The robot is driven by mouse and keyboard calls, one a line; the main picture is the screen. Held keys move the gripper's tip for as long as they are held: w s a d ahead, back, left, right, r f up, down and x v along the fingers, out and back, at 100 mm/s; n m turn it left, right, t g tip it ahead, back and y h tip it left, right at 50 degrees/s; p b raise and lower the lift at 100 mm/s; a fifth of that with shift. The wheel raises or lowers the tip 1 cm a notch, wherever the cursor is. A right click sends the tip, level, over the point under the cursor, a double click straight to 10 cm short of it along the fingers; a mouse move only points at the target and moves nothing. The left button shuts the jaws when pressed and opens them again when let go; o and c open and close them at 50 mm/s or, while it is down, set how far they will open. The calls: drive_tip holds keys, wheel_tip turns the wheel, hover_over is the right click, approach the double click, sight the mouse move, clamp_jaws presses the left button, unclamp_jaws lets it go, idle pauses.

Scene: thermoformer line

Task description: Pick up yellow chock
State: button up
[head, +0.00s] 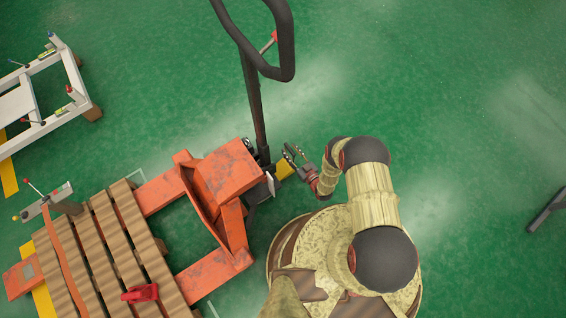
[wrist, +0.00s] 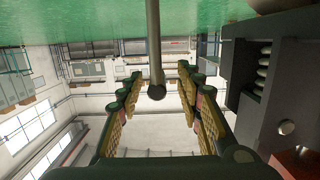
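The yellow chock (head: 285,168) shows as a small yellow patch on the floor in the head view, beside the front of the orange pallet truck; part of it is hidden. My gripper (head: 293,153) is just above and right of it in that picture. In the wrist view my gripper (wrist: 157,92) has its two fingers spread apart, with nothing pinched between them. I cannot make out the chock in the wrist view. The height gap between gripper and chock cannot be told.
The orange pallet truck (head: 228,172) with its dark handle (head: 255,100) stands close left of my gripper. A wooden pallet (head: 112,240) lies on its forks. In the wrist view a dark rod (wrist: 154,45) stands between the fingers. Green floor (head: 450,80) is open at right.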

drive_tip(key=b+x, duration=0.2)
drive_tip(key=x, duration=0.3)
drive_tip(key=shift+w+f, duration=0.1)
drive_tip(key=shift+w, duration=0.25)
drive_tip(key=c, duration=0.3)
clamp_jaws()
idle(0.6)
